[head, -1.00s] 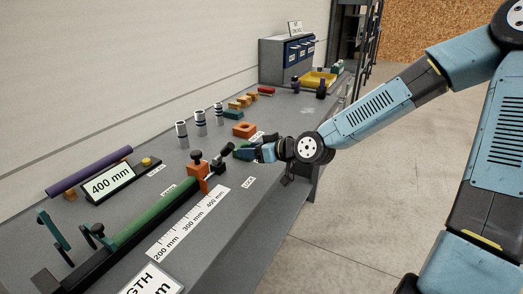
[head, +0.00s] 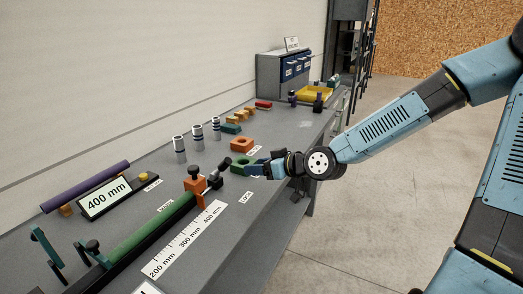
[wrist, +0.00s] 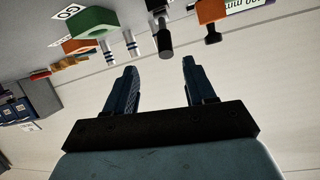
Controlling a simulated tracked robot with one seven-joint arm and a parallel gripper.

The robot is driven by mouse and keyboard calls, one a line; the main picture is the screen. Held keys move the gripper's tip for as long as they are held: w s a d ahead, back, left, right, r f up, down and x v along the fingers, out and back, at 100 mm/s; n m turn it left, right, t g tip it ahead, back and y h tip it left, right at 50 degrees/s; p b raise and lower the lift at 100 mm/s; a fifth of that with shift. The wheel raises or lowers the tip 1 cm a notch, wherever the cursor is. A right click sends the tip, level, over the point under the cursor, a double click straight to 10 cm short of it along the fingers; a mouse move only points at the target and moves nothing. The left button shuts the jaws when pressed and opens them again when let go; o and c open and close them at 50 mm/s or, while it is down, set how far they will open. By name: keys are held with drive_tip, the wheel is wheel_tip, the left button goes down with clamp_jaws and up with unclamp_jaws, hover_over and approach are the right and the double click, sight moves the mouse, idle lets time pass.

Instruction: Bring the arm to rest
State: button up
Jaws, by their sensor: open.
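My gripper (head: 253,171) is at the end of my blue arm, over the bench's front part, close to a green block (head: 240,163). In the wrist view my gripper (wrist: 158,80) has its two fingers apart with nothing between them. The green block (wrist: 92,22) shows there with a hole in it, beyond the fingertips and apart from them. Whether the gripper touches the green block cannot be told from the head view alone.
The grey bench (head: 225,235) holds a green tube (head: 150,228) in a fixture with an orange block (head: 194,183), a 400 mm sign (head: 104,198), several banded cylinders (head: 197,133), an orange block with a hole (head: 242,144), and a yellow tray (head: 314,95). Open floor (head: 385,220) lies right.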

drive_tip(key=f+h, duration=0.1)
drive_tip(key=d+f+h, duration=0.1)
drive_tip(key=f, duration=0.1)
drive_tip(key=f+g+h, duration=0.1)
drive_tip(key=shift+s+d+f, duration=0.4)
drive_tip(key=s+d+r+m+g+h, duration=0.1)
drive_tip(key=s+d+r+m+h, duration=0.15)
drive_tip(key=d+h, duration=0.4)
drive_tip(key=s+d+r+m+h, duration=0.2)
drive_tip(key=s+d+r+h, duration=0.1)
drive_tip(key=d, duration=0.7)
drive_tip(key=s+d+r+m, duration=0.2)
drive_tip(key=s+d+r, duration=0.1)
drive_tip(key=s+r, duration=0.4)
drive_tip(key=s+d+r+m, duration=0.3)
drive_tip(key=s+d+r, duration=0.1)
drive_tip(key=s+r, duration=0.3)
drive_tip(key=shift+s+d+r+y, duration=0.25)
drive_tip(key=shift+s+y, duration=0.1)
drive_tip(key=shift+s, duration=0.8)
drive_tip(key=shift+m, duration=0.25)
